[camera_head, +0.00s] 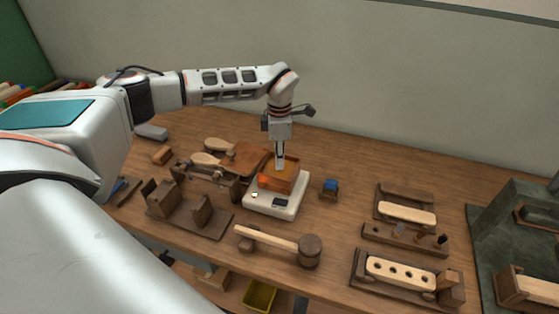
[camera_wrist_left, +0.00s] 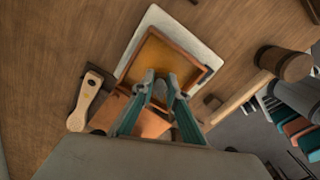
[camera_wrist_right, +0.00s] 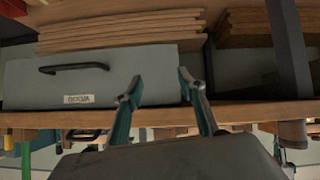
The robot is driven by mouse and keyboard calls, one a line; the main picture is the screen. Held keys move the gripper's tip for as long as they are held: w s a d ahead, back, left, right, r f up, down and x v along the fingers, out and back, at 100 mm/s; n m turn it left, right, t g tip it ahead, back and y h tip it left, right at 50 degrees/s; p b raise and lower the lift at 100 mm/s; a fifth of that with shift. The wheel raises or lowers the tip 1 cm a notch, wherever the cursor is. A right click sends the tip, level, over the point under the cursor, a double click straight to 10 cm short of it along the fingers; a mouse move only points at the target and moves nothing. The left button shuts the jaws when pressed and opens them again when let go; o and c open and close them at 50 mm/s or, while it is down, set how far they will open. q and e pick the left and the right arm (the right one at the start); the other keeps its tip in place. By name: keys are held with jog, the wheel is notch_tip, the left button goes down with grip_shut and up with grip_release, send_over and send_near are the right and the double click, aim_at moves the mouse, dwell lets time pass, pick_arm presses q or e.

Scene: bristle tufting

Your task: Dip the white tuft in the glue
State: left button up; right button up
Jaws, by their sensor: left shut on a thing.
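The copper-coloured glue tray (camera_head: 290,186) sits on a white hotplate-like base (camera_head: 270,204) mid-bench. In the left wrist view its amber glue (camera_wrist_left: 157,56) fills the tray floor, inside the copper rim (camera_wrist_left: 195,57). My left gripper (camera_head: 280,161) points straight down over the tray. In the left wrist view its fingertips are close together on a small pale tuft (camera_wrist_left: 160,91), mostly hidden between them. I cannot tell whether the tuft touches the glue. My right gripper (camera_wrist_right: 160,80) is open and empty, away from the tray, facing a grey drawer (camera_wrist_right: 100,75).
A wooden mallet (camera_head: 310,250) lies in front of the tray. A small blue-topped block (camera_head: 329,188) stands to its right, and brush bodies (camera_head: 207,159) lie to its left. A drilled brush block (camera_head: 400,273) sits in a fixture at the front right.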

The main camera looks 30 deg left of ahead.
pick_arm(q)
jog(key=shift+r, duration=3.35)
